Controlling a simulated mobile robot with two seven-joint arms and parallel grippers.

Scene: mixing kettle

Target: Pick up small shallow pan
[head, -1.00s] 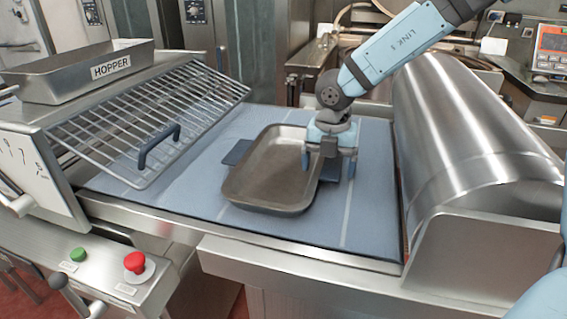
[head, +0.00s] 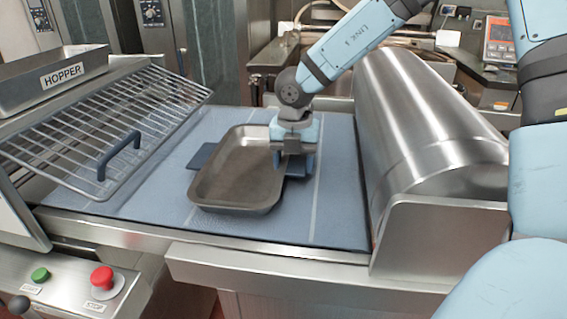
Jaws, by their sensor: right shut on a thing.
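The small shallow pan (head: 236,178) is a grey metal tray with rounded corners and dark tabs on its left and right sides. It sits on or just above the blue belt (head: 338,200); I cannot tell if there is a gap. My right gripper (head: 293,160) comes down from the upper right and is shut on the pan at its right side, by the right tab. The fingertips partly hide that rim. The pan looks empty and about level. My left gripper is not in view.
A wire rack (head: 110,125) with a dark handle slopes left of the belt, below the hopper (head: 55,75). A curved steel cover (head: 425,125) stands close on the right. Green (head: 40,274) and red (head: 102,277) buttons are at front left. Free belt lies around the pan.

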